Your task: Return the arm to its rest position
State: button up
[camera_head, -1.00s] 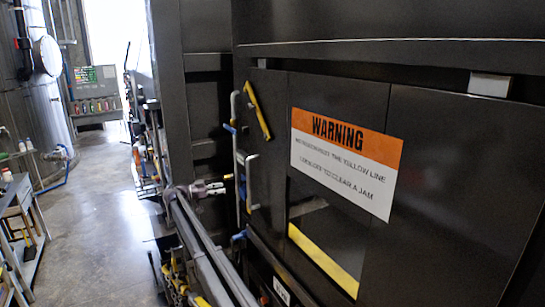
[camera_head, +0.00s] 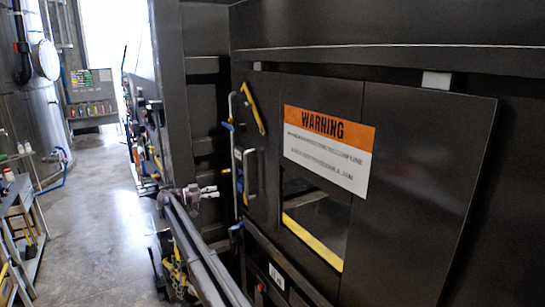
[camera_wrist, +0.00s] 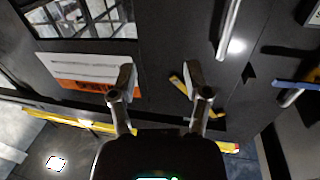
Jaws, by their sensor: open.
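My gripper (camera_head: 212,191) is at the end of my arm in the head view, left of the dark compactor panel. In the wrist view its two fingers (camera_wrist: 158,78) stand wide apart with nothing between them. The compactor panel (camera_head: 415,180) carries an orange and white warning sign (camera_head: 328,148). A vertical handle bar (camera_head: 233,150) and a second blue and silver handle (camera_head: 249,177) are at the panel's left side. My gripper is left of these handles and appears apart from them.
A yellow bar (camera_head: 252,108) is on the panel's upper left. A window opening with a yellow lower edge (camera_head: 312,242) is below the sign. A walkway (camera_head: 100,210) runs along the left.

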jog(key=s+d+f+n+g+y+b, duration=0.2)
jog(key=s+d+f+b, duration=0.2)
jog(key=s+d+f, duration=0.55)
jog(key=s+d+f+n+g+y+b, duration=0.1)
jog(key=s+d+f+n+y+b, duration=0.4)
jog(key=d, duration=0.7)
jog(key=s+d+f+g+b, duration=0.2)
jog(key=s+d+f, duration=0.4)
jog(key=d+f, duration=0.35)
jog(key=s+d+f+n+y+b, duration=0.2)
jog(key=s+f, duration=0.3)
jog(key=s, duration=0.4)
jog(key=s+d+f+n+g+y+b, duration=0.1)
jog(key=s+d+f+y+b, duration=0.3)
jog(key=s, duration=0.6)
jog(key=s+d+f+n+y+b, duration=0.3)
jog(key=s+f, duration=0.3)
jog(key=s, duration=0.3)
jog(key=shift+s+d+n+y, duration=0.2)
jog(key=shift+d+n+y, duration=0.2)
jog(key=shift+d, duration=0.05)
jog(key=shift+f, duration=0.1)
